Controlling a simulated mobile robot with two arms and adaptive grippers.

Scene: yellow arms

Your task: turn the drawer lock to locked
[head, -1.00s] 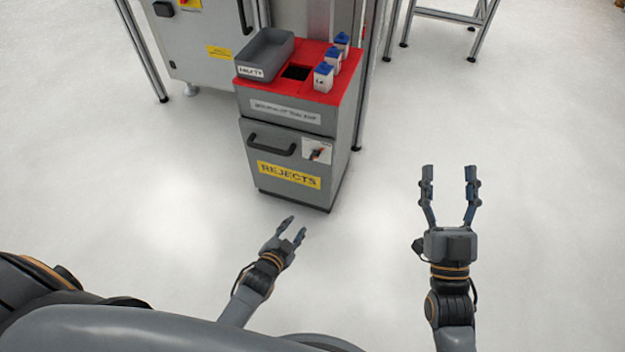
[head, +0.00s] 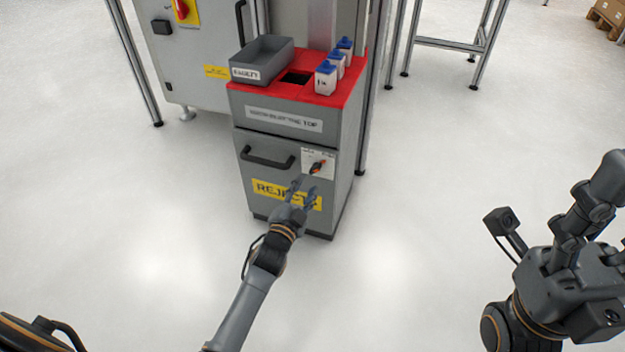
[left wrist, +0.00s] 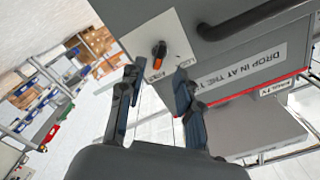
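The drawer lock (head: 317,167) is a black knob with an orange-red mark on a white plate, on the right of the grey cabinet's drawer front (head: 249,172). In the left wrist view the lock knob (left wrist: 159,51) sits just beyond the fingertips. My left gripper (head: 304,188) is open and empty, just below and in front of the lock, covering part of the yellow REJECTS label. In the left wrist view its two fingers (left wrist: 154,80) are spread apart, with the knob between their lines and not touched.
The cabinet's red top (head: 325,94) carries a grey tray (head: 262,60) and several white bottles with blue caps (head: 326,78). A black drawer handle (head: 267,158) juts out left of the lock. The floor (head: 130,210) around the cabinet is clear.

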